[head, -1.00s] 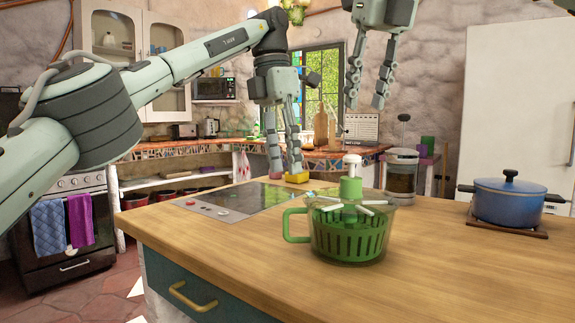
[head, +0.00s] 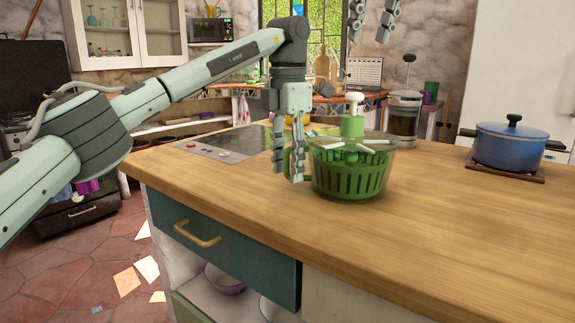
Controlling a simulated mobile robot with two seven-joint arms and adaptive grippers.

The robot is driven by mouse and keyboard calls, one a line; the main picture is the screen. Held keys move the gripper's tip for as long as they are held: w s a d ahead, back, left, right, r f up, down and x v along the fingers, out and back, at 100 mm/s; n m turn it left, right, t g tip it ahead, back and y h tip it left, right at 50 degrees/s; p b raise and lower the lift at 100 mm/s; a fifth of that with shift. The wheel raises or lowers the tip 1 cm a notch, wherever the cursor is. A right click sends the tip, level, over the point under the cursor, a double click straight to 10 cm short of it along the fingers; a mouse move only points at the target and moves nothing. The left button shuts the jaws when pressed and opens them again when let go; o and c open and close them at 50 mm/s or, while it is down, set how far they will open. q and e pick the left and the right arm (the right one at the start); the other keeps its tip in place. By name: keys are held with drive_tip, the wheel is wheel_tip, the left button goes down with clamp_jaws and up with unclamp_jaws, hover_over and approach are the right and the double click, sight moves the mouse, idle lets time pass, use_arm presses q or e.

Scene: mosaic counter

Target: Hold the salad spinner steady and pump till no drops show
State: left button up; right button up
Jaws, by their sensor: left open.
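The salad spinner (head: 348,182) stands upright on the wooden counter, a clear bowl with a green slotted basket, white bars across its top and a green column with a white pump knob (head: 355,97). Its green handle is on the left, partly hidden by my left gripper (head: 288,178). That gripper points down with its fingers apart, one on each side of the handle; I cannot tell whether they touch it. My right gripper (head: 373,36) hangs high above and behind the spinner, fingers apart and empty, its upper part cut off by the frame. Drops are too small to tell.
A blue lidded pot (head: 511,146) sits on a wooden trivet at the right. A French press (head: 405,115) stands behind the spinner. A dark cooktop (head: 222,146) is set in the counter (head: 420,225) at the left. The counter front and right are clear.

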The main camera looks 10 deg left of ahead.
use_arm(q)
drive_tip(key=shift+f, duration=0.25)
clamp_jaws()
